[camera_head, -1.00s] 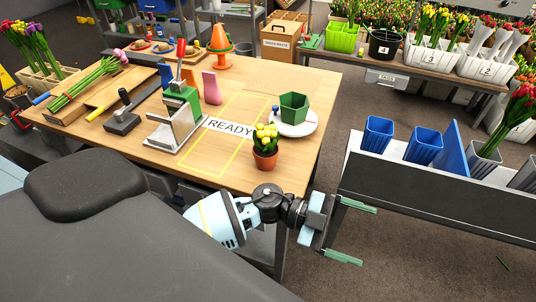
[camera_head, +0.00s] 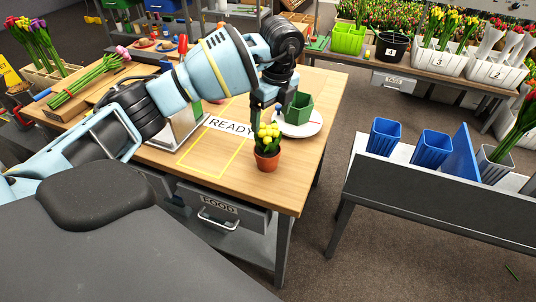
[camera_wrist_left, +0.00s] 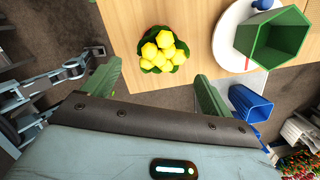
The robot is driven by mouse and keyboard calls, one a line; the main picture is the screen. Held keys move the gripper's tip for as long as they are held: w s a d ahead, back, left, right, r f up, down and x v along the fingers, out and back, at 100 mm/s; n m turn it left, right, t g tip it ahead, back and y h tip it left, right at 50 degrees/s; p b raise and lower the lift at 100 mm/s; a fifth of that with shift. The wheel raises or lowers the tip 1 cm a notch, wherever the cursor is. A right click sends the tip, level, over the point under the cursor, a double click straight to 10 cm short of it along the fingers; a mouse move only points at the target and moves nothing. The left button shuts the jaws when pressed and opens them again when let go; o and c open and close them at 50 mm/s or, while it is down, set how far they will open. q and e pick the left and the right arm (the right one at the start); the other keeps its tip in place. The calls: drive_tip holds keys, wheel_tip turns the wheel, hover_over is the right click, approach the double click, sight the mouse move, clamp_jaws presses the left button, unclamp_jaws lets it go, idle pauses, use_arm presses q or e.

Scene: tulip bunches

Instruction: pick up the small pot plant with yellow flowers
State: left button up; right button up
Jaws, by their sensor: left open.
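The small pot plant (camera_head: 266,156) stands upright on the wooden table near its right front edge, with yellow flowers above green leaves and a terracotta pot. In the left wrist view its flowers (camera_wrist_left: 160,47) show from above, with the pot hidden beneath them. My left gripper (camera_head: 264,112) hangs over the table just above and behind the flowers. In the left wrist view the gripper (camera_wrist_left: 157,84) is open, its green fingers wide apart, with nothing between them. The plant lies ahead, within the span of the fingers. My right gripper is not clearly in view.
A green hexagonal pot (camera_head: 298,108) on a white plate (camera_head: 308,128) stands close behind and right of the plant. The READY sign (camera_head: 231,126) lies to its left. Blue containers (camera_head: 384,136) stand on a separate bench at right, across a gap.

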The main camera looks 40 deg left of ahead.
sight(268, 126)
use_arm(q)
drive_tip(key=shift+a+r, duration=0.25)
drive_tip(key=shift+a, duration=0.1)
drive_tip(key=shift+a+f, duration=0.2)
drive_tip(key=shift+f, duration=1.6)
drive_tip(key=f, duration=0.3)
drive_tip(key=shift+w+a+f, duration=0.1)
drive_tip(key=shift+a+f, duration=0.1)
drive_tip(key=shift+a, duration=0.05)
drive_tip(key=shift+f, duration=0.4)
use_arm(e)
drive_tip(key=shift+s+f, duration=0.1)
drive_tip(key=shift+s, duration=0.05)
use_arm(q)
drive_tip(key=c, duration=1.7)
drive_tip(key=shift+o, duration=0.2)
use_arm(e)
drive_tip(key=shift+w, duration=0.45)
